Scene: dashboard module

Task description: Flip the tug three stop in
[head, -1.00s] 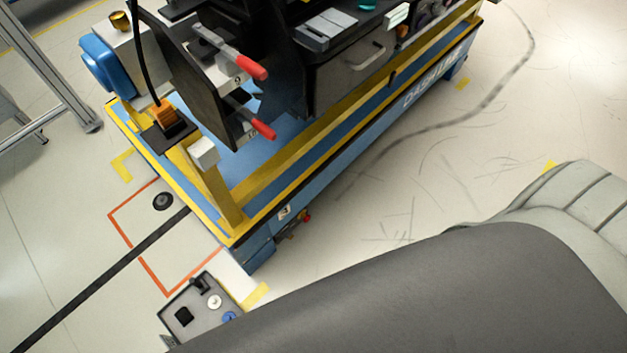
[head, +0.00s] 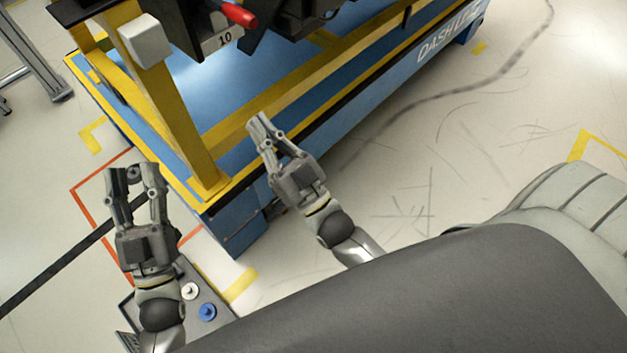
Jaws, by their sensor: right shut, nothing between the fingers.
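I cannot tell which part is the tug three stop. A lever with a red grip (head: 238,14) shows at the top of the head view, above a plate marked 10 (head: 224,40); its upper surroundings are cut off by the frame. My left gripper (head: 134,176) is open and empty at the lower left, over the floor beside the cart's corner. My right gripper (head: 260,124) is shut and empty, in front of the cart's yellow and blue side rail. Both grippers appear below the red lever in the picture and apart from it.
The blue and yellow cart (head: 165,90) fills the upper middle, with a white block (head: 146,40) on its corner post. A grey box with white and blue buttons (head: 207,312) is partly hidden behind my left arm. The floor at right is clear.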

